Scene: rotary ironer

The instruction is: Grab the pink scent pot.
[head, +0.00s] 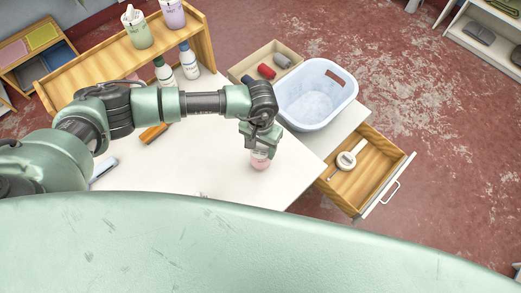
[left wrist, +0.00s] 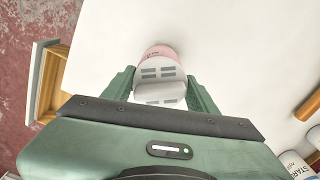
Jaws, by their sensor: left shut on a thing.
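The pink scent pot (head: 260,162) has a pink body and a pale top. In the head view it is on or just above the white table near its right front edge; I cannot tell which. My left gripper (head: 261,146) comes down on it from above and is shut on it. In the left wrist view the pot (left wrist: 161,66) sits between the two green fingers (left wrist: 161,88), with its slotted pale top toward the camera. My right gripper is not in view.
A white-blue basin (head: 316,95) and a box with rolls (head: 265,62) stand behind. An open wooden drawer (head: 365,175) juts out at the right. A wooden shelf (head: 125,62) with bottles stands at the back left. An orange-handled tool (head: 153,133) lies on the table.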

